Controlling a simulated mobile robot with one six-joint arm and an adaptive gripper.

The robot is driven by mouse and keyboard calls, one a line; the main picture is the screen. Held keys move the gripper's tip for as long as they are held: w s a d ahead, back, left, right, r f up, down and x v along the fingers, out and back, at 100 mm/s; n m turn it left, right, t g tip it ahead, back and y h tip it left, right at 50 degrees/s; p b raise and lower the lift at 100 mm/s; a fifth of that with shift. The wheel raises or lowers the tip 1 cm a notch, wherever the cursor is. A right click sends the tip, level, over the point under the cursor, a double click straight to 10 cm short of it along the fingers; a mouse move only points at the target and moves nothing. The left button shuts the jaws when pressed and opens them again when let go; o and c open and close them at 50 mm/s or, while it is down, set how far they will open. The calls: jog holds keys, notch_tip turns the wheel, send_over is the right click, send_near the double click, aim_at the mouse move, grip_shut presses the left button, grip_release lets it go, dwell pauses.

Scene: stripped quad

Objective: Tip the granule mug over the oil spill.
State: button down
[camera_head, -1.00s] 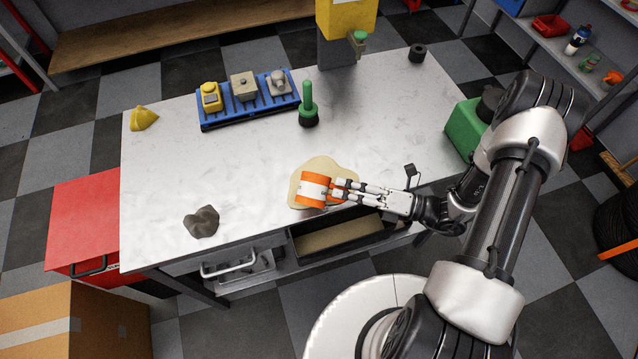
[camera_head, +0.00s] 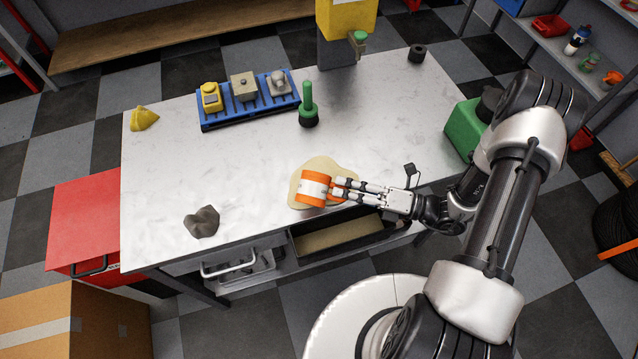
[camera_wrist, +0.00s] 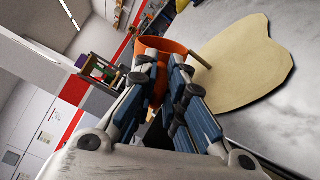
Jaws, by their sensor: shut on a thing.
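The granule mug (camera_head: 314,188) is orange with a white middle band. It is tilted onto its side in the head view, over a flat tan patch (camera_head: 335,167) on the bench near its front edge. My gripper (camera_head: 343,189) reaches in from the right and is shut on the mug. In the wrist view the mug's orange rim (camera_wrist: 165,43) shows beyond my fingers (camera_wrist: 164,68). The tan patch (camera_wrist: 240,65) spreads to the right there. The mug's inside is hidden, and no falling granules can be made out. The mug covers part of the patch.
A blue rack (camera_head: 250,112) with several parts, a green-handled tool (camera_head: 308,105), a yellow lump (camera_head: 144,119) and a grey-brown lump (camera_head: 202,222) stand on the bench. A green container (camera_head: 465,130) is at right. An open drawer (camera_head: 338,236) lies below the front edge.

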jog(key=shift+w+d+r+m+p, duration=0.1)
jog(key=shift+w+r+m+p, duration=0.3)
jog(key=shift+m, duration=0.65)
jog(key=shift+w+d+m+p, duration=0.15)
jog(key=shift+m+p, duration=0.45)
jog(key=shift+m, duration=0.4)
jog(key=shift+w+d+r+m+p, duration=0.1)
jog(key=shift+w+r+m+p, duration=0.3)
jog(key=shift+m, duration=0.65)
dwell(4.9)
